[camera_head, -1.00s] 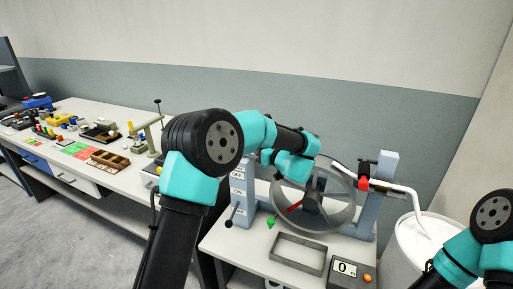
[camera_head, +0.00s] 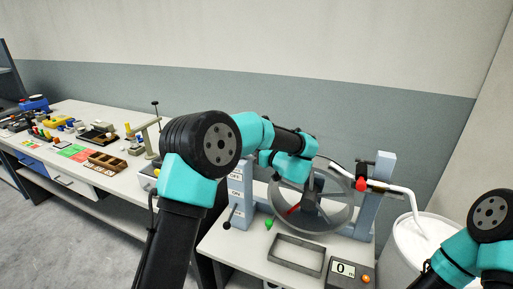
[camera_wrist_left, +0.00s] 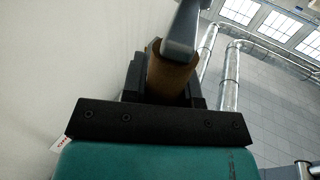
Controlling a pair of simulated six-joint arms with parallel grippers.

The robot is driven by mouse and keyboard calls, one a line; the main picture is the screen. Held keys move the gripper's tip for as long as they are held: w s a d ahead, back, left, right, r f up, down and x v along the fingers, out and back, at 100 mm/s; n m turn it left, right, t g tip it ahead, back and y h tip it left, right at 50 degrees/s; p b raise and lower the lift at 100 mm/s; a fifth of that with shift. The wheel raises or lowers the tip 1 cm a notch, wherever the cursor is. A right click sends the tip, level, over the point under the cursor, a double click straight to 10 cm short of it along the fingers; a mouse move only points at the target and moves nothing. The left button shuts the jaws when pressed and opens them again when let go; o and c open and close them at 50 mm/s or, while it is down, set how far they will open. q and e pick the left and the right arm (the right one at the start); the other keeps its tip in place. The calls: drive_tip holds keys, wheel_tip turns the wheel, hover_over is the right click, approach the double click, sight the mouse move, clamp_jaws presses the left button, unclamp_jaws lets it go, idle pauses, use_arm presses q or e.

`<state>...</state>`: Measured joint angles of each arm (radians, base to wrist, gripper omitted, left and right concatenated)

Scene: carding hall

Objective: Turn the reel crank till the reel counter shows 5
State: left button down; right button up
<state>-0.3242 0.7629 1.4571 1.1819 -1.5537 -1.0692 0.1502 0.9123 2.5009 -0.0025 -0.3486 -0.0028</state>
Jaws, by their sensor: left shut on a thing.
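The reel (camera_head: 341,222), a large clear-rimmed wheel, stands on the bench between two blue-grey posts. The reel counter (camera_head: 343,269) at the bench front reads 0. In the left wrist view my left gripper (camera_wrist_left: 170,82) is shut on the brown crank grip (camera_wrist_left: 172,72), whose grey crank arm (camera_wrist_left: 184,25) runs up from it. In the head view my left forearm reaches across to the reel, and the gripper and grip are hidden there. My right arm shows at the lower right edge, its gripper out of frame.
A rectangular grey frame (camera_head: 274,246) lies on the bench before the reel. A red knob (camera_head: 361,184) sits on a pale pipe bending into a white drum (camera_head: 403,240) at right. A long side table (camera_head: 90,111) with small items stands at left.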

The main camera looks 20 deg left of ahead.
idle(0.8)
use_arm(q)
drive_tip(key=c, duration=0.9)
unclamp_jaws()
drive_tip(key=v, duration=1.7)
drive_tip(key=shift+d, duration=0.2)
drive_tip(key=shift+c, duration=0.3)
